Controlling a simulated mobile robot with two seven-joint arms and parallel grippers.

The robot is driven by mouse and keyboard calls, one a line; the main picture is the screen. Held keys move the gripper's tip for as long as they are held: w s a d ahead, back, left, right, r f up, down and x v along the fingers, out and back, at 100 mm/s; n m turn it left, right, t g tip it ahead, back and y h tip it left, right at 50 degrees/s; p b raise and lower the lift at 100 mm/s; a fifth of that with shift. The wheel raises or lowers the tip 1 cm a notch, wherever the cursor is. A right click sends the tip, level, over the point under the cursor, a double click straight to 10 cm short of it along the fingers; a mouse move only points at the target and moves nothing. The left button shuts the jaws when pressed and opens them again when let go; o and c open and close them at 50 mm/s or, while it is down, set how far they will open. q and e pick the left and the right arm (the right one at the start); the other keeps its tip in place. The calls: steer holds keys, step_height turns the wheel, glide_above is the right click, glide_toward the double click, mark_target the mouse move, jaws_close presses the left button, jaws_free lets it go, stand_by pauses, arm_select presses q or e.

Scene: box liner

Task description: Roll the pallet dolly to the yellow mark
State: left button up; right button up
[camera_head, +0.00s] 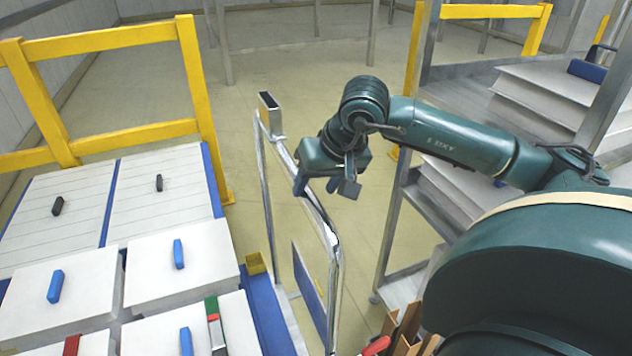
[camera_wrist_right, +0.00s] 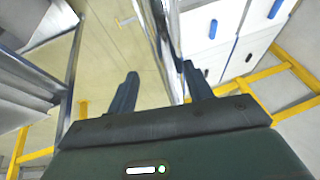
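A chrome tubular handle frame (camera_head: 332,238), which looks like the pallet dolly's push handle, stands in the middle of the head view. A blue panel (camera_head: 308,288) shows inside its lower part. The dolly's deck and wheels cannot be made out. My right gripper (camera_head: 326,187) is at the handle's upper rail, fingers pointing down. In the right wrist view its two fingers (camera_wrist_right: 158,80) are apart, with the chrome rail (camera_wrist_right: 167,45) running between them; I cannot tell whether they touch it. My left gripper is out of view.
Yellow rails (camera_head: 110,39) fence the back left. A metal rack (camera_head: 392,225) with white stacks stands close at right. Open floor (camera_head: 290,65) lies beyond the handle.

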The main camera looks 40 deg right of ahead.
steer(key=shift+d+r, duration=0.1)
steer(key=shift+d, duration=0.2)
steer(key=v, duration=1.3)
steer(key=shift+a, duration=0.2)
steer(key=shift+c, duration=0.2)
